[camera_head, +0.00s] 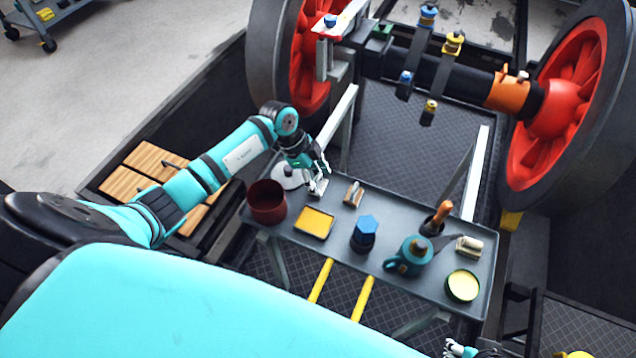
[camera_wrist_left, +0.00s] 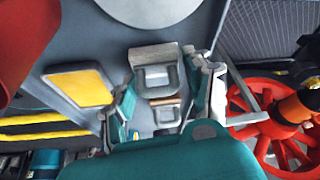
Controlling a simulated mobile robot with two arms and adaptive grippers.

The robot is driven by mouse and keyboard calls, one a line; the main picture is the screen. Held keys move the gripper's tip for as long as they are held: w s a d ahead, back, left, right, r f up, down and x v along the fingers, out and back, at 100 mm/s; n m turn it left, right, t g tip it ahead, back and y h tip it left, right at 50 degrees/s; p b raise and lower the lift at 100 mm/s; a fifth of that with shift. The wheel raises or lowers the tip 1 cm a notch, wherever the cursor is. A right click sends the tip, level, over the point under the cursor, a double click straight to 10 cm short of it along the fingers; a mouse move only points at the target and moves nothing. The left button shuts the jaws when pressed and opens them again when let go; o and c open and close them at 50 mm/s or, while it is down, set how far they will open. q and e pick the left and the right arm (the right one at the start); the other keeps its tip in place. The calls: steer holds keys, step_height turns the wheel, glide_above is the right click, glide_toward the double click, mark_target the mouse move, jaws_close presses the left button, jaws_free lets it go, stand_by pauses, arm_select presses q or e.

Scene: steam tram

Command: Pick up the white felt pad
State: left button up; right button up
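A small pale grey-white block, which looks like the white felt pad (camera_head: 317,188), lies on the grey tray table (camera_head: 335,250) beside the dark red pot. In the left wrist view the pad (camera_wrist_left: 154,54) shows with a grey looped part on its near side. My left gripper (camera_head: 319,178) is over it, fingers pointing down. In the left wrist view the left gripper (camera_wrist_left: 165,95) has its fingers spread apart, with nothing clamped between them. The fingers partly cover the pad in the head view. My right gripper (camera_head: 462,349) shows only partly at the bottom edge.
Close by are a dark red pot (camera_head: 267,203), a yellow tray (camera_head: 315,222), a tan-edged block (camera_head: 353,193) and a pale disc (camera_head: 285,179). A blue-capped jar (camera_head: 365,232), a teal can (camera_head: 412,255) and a yellow-filled tin (camera_head: 462,286) stand farther right. Red wheels (camera_head: 560,110) rise behind.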

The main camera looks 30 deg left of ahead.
arm_select(q)
steer(key=c, duration=0.7)
steer(key=shift+r, duration=0.25)
steer(key=shift+c, duration=0.8)
steer(key=shift+r, duration=0.25)
step_height(320, 180, up, 3)
steer(key=shift+r+p, duration=0.1)
steer(key=shift+p, duration=0.7)
steer(key=s+d+p, duration=0.1)
steer(key=s, duration=0.4)
steer(key=s+d+p, duration=0.1)
steer(key=s+d, duration=0.1)
steer(key=s, duration=0.3)
steer(key=s+d+r+p, duration=0.1)
steer(key=s, duration=0.4)
steer(key=shift+s+d, duration=0.15)
steer(key=shift+d, duration=0.2)
arm_select(e)
step_height(320, 180, down, 15)
steer(key=s, duration=0.2)
steer(key=shift+s+f+g, duration=0.15)
steer(key=shift+s+g, duration=0.2)
steer(key=shift+g, duration=0.05)
arm_select(q)
steer(key=shift+f, duration=0.1)
